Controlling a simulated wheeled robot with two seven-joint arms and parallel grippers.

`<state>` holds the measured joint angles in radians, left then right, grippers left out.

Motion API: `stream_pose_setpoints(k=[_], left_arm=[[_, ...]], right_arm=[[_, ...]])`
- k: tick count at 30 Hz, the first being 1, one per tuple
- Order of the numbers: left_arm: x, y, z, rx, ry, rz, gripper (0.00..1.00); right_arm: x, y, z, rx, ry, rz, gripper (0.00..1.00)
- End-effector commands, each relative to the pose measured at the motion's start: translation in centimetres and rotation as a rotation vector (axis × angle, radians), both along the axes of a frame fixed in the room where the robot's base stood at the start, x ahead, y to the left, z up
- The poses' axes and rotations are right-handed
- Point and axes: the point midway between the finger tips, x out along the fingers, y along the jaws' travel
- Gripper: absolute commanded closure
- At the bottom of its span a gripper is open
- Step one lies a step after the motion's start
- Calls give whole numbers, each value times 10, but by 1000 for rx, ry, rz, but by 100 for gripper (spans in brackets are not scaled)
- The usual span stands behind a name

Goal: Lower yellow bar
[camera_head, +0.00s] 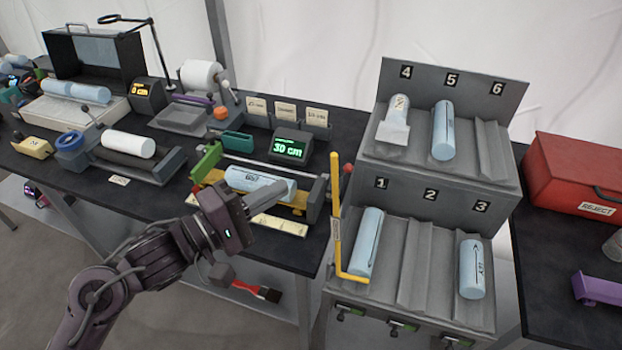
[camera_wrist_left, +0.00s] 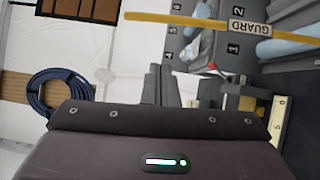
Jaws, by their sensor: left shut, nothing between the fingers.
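The yellow bar (camera_head: 334,205) stands upright at the left front edge of the grey rack (camera_head: 440,185), with a short foot bent right at its bottom, below slot 1. In the left wrist view the yellow bar (camera_wrist_left: 190,22) crosses the top of the picture and carries a GUARD label (camera_wrist_left: 250,27). My left gripper (camera_head: 282,190) is shut and empty, left of the bar and apart from it, over the front of the measuring device. Its shut fingers (camera_wrist_left: 161,84) also show in the left wrist view, below the bar in the picture. My right gripper is not in view.
A measuring device (camera_head: 312,207) reading 30 cm holds a blue roll (camera_head: 260,183) close by the left gripper. Blue rolls lie in slots 1, 3 and 5, and a wrapped roll in slot 4. Slots 2 and 6 are empty. A red reject box (camera_head: 575,170) stands right.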

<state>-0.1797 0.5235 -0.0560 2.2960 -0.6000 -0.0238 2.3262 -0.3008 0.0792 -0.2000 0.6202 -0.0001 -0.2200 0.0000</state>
Motion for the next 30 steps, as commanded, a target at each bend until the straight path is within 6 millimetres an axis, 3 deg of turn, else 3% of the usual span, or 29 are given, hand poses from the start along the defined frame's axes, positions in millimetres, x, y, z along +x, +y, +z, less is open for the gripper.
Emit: stream_pose_setpoints(k=[4,12,30], left_arm=[[20,-25,6,-2,-3,-1,100],[15,-58,5,0,0,0,100],[12,-68,7,16,-5,0,100]], right_arm=[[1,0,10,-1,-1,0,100],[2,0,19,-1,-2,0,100],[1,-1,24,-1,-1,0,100]])
